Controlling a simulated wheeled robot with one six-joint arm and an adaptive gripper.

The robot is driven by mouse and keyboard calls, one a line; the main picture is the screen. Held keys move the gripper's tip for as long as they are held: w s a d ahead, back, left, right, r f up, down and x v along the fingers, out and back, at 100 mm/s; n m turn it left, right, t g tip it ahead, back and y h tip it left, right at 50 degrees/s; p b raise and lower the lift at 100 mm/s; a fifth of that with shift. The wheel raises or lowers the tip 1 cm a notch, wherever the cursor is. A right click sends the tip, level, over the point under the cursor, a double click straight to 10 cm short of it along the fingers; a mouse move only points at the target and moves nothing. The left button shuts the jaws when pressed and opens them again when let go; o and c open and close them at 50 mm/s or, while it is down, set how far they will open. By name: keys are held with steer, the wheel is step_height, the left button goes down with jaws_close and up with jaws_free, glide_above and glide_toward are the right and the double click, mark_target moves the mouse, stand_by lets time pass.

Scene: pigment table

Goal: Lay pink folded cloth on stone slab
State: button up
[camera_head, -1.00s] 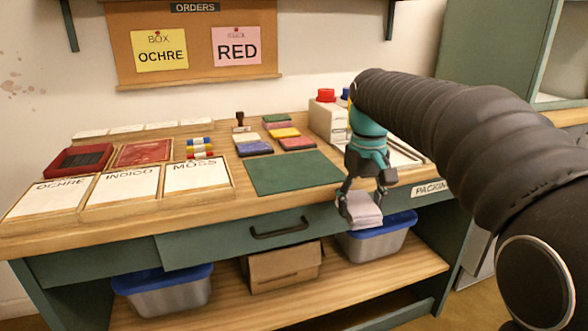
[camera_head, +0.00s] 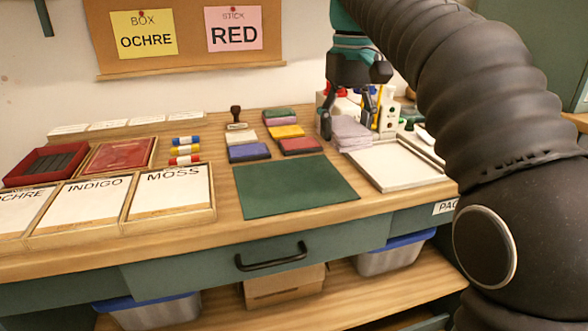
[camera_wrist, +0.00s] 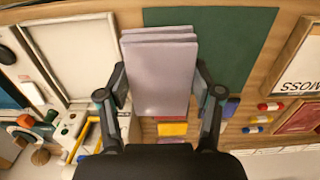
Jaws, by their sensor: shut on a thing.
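My gripper (camera_head: 347,118) is shut on the pink folded cloth (camera_head: 351,134), a pale mauve-pink stack of flat layers. In the head view the cloth is by the back left corner of a pale framed panel (camera_head: 395,168); I cannot tell whether it touches anything below. In the wrist view the cloth (camera_wrist: 160,70) lies between the two fingers, with the pale panel (camera_wrist: 78,52) to its left and a dark green mat (camera_wrist: 232,45) behind and right. No surface is labelled as the stone slab; the pale panel or a red framed slab (camera_head: 120,154) may be it.
Several coloured flat blocks (camera_head: 285,132) and a stamp (camera_head: 236,118) are left of my gripper. A white box with bottles (camera_head: 388,115) stands close behind it. The green mat (camera_head: 295,187) is bare. Labelled boards (camera_head: 170,188) are at left.

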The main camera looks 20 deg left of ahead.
glide_above(292, 183)
step_height(292, 183, down, 6)
steer(key=shift+w+d+b, duration=0.1)
steer(key=shift+b, duration=0.3)
steer(key=shift+f, duration=0.15)
steer(key=shift+f+b, duration=0.6)
steer(key=shift+f, duration=1.3)
steer(key=o, duration=1.1)
steer(key=shift+f, duration=0.15)
steer(key=shift+c, duration=0.2)
